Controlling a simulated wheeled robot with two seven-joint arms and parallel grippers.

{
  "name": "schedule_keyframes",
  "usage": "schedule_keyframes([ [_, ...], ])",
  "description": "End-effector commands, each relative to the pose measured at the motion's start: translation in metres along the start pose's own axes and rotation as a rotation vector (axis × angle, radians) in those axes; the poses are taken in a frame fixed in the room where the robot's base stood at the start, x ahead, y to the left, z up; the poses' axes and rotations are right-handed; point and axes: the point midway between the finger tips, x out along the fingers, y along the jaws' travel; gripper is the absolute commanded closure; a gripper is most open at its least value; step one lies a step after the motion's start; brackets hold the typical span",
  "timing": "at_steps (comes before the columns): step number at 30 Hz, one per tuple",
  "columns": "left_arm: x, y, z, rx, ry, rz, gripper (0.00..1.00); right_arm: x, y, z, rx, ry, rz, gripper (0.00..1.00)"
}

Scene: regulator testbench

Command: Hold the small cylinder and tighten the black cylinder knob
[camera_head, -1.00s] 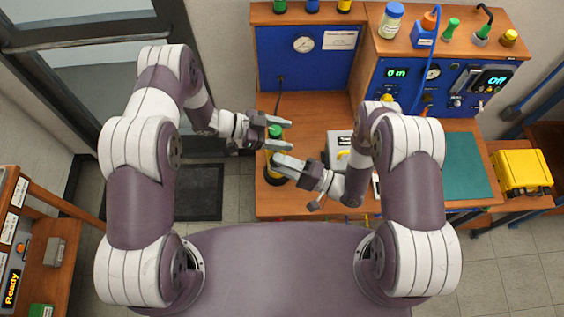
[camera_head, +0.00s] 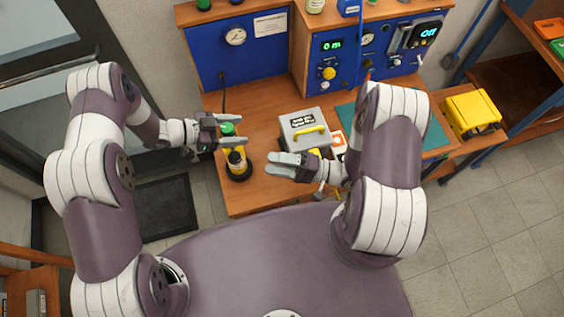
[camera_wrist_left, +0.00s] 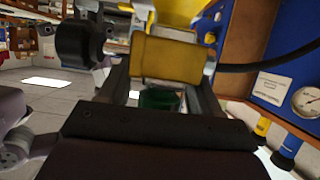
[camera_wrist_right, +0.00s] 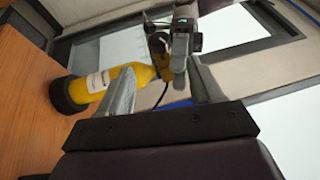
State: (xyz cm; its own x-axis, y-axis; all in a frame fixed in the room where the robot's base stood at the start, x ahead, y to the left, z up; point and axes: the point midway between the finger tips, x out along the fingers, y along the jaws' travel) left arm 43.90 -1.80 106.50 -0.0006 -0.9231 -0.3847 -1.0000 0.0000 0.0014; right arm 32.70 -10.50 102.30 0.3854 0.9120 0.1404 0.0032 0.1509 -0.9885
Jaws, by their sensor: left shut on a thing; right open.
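The right wrist view shows the yellow cylinder (camera_wrist_right: 105,84) beyond the right gripper's fingers.
A grey box with a yellow handle (camera_head: 305,130) stands on the bench behind my right gripper. The blue gauge panel (camera_head: 240,55) is at the back. A yellow case (camera_head: 472,112) sits at the right, beyond a green mat (camera_head: 434,134).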

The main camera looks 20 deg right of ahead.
Motion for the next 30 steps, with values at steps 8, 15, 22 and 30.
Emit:
schedule_keyframes([
  [8, 0.0, -0.002, -0.001, 0.005, 0.0, -0.003, 1.0, -0.024, 0.0, 0.0, 0.001, 0.0, 0.0, 0.35],
  [15, 0.0, -0.002, -0.001, 0.006, 0.0, -0.003, 1.0, -0.025, 0.0, 0.0, 0.0, 0.0, 0.0, 0.35],
  [22, -0.001, -0.002, -0.001, 0.006, 0.0, -0.004, 1.0, -0.07, 0.0, -0.001, -0.002, 0.008, 0.0, 0.35],
  [30, 0.0, -0.002, -0.001, 0.006, 0.001, -0.003, 1.0, -0.132, 0.001, 0.0, -0.001, 0.003, 0.0, 0.35],
])
